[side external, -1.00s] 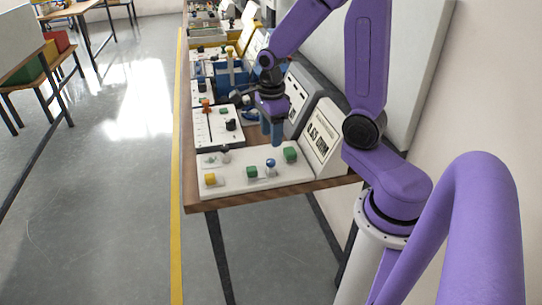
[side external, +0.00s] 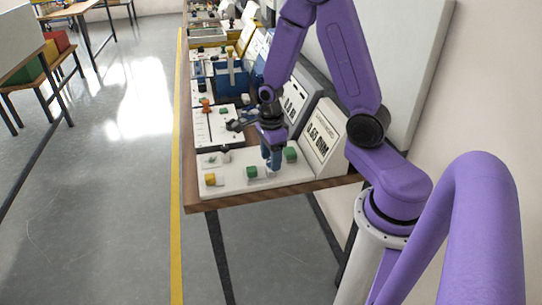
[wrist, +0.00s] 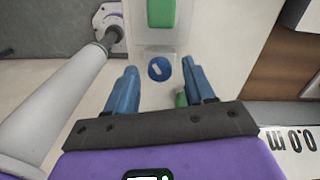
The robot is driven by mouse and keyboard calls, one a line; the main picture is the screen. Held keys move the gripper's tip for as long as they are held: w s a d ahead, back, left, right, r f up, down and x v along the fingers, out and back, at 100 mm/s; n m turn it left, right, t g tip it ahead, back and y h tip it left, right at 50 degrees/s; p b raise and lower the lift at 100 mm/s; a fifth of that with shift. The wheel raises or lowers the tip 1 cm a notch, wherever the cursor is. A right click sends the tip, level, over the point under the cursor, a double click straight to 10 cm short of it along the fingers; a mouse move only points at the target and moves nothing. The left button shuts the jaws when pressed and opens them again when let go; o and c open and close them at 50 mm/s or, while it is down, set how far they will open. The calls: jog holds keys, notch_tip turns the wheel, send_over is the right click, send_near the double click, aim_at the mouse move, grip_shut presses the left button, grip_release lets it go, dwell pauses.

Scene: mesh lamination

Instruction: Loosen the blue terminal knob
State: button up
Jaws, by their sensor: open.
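The blue terminal knob (wrist: 159,68) is a small round knob with a pale mark on top, on a white panel (side external: 232,188). In the wrist view it lies between the tips of my gripper (wrist: 160,74). The blue fingers stand apart on its left and right, with gaps showing. In the side view my gripper (side external: 271,164) points down over the panel at the knob's place. The fingers mostly hide the knob there, so their exact height relative to it is hard to tell.
A sloped meter (side external: 322,138) reading 0.65 OHM stands right. Another panel (side external: 208,126) lies behind. The table edge (side external: 235,203) is close in front.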

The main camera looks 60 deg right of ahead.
grip_shut()
